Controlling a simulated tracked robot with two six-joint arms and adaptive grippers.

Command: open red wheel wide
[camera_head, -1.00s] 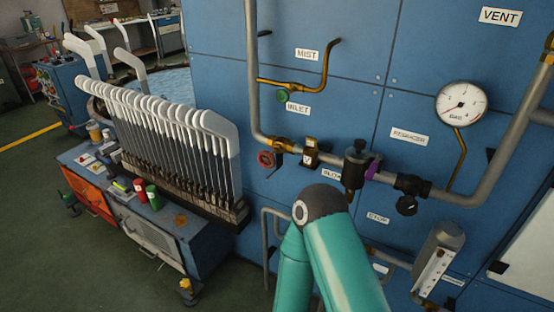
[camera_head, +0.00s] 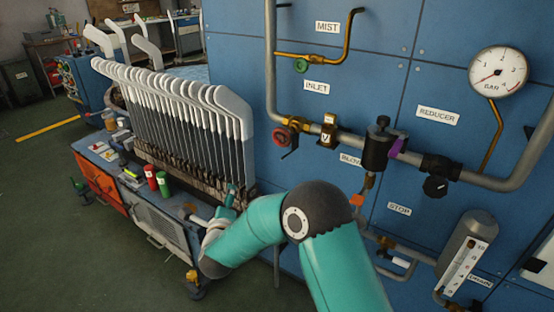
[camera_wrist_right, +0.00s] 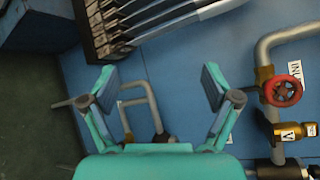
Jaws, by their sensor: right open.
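The red wheel (camera_head: 281,136) is a small round handwheel on the brass valve of the grey pipe, below the INLET label (camera_head: 317,87). In the right wrist view the red wheel (camera_wrist_right: 284,91) is at the right, outside the jaws and apart from them. My right gripper (camera_wrist_right: 160,84) is open and empty there, with blue panel and thin grey pipes between its fingers. In the head view my right arm bends left, and its gripper end is low and left of the wheel, by the sock-form rack. My left gripper is not in view.
A brass valve marked V (camera_head: 328,135), a black reducer (camera_head: 379,150) and a pressure gauge (camera_head: 498,72) are right of the wheel. The rack of white-topped sock forms (camera_head: 180,115) stands left. A green valve knob (camera_head: 301,66) is above.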

